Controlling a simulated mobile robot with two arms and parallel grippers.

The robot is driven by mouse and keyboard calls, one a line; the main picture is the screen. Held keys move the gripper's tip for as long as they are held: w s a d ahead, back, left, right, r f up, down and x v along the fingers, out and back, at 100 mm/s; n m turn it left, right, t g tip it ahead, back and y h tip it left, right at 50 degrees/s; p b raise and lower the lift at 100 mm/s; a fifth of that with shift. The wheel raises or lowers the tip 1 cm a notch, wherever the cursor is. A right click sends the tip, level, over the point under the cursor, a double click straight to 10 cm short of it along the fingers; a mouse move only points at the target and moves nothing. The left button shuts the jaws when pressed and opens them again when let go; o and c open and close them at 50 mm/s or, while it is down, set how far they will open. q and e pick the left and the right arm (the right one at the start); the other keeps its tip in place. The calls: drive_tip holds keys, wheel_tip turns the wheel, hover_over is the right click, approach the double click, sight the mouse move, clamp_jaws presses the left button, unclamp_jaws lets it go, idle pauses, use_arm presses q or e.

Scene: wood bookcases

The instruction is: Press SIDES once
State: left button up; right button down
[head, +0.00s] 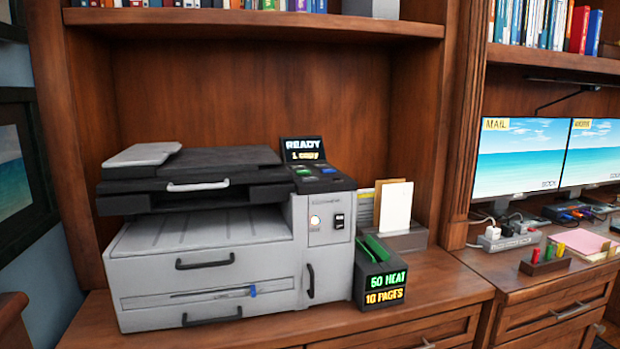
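A grey and black printer (325,270) stands on the wooden counter at the left of the head view. Its small display (303,149) reads "READY" and "1 copy". Below the display is a dark control panel (322,184) with small coloured buttons, among them a green one (303,172) and a blue one (327,170). The button labels are too small to read, so I cannot tell which is SIDES. The printer front has a round lit button (315,221) and a black switch (339,221). Neither of my grippers is in view.
A dark box (368,283) with green and yellow lit text stands against the printer's right side. Behind it is a paper holder (407,238). A shelf (250,24) overhangs the printer. A wooden post (466,125) separates it from two monitors (520,158). The counter's front right is clear.

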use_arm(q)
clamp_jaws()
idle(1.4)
